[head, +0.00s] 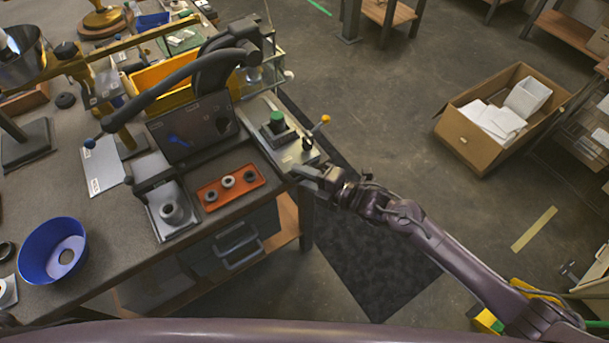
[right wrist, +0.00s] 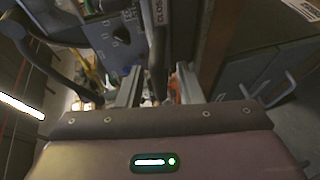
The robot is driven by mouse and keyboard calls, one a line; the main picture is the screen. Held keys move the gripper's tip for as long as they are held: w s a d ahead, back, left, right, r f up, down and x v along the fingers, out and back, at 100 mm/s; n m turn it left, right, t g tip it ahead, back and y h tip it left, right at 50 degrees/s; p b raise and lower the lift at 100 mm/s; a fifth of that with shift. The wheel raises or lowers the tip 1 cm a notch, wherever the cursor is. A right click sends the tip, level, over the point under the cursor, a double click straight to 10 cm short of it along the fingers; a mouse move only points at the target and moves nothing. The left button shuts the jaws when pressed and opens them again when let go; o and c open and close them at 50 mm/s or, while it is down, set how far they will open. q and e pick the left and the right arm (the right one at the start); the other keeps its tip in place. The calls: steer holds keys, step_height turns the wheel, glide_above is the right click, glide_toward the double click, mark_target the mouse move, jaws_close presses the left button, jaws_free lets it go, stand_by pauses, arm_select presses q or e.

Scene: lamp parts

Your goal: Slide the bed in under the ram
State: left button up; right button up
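The bed looks to be the pale grey plate (head: 262,112) at the table's right edge, carrying a dark block with a green-topped part (head: 277,119). An orange-knobbed lever (head: 318,127) stands at its right side. The dark press (head: 190,125) with its long lever is left of the plate; I cannot make out the ram clearly. My right gripper (head: 312,173) is at the plate's near right end. In the right wrist view my right gripper (right wrist: 158,80) has its fingers apart, with a dark upright bar (right wrist: 157,50) showing between them. Contact is unclear. My left gripper is out of view.
A red tray (head: 213,201) with several round parts lies in front of the press. A grey block with a ring (head: 172,212) and a blue bowl (head: 54,250) are further left. A yellow bin (head: 160,72) stands behind.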

steer(key=b+v, duration=0.1)
steer(key=v, duration=0.7)
steer(key=shift+b, duration=0.35)
steer(key=shift+a+f, duration=0.1)
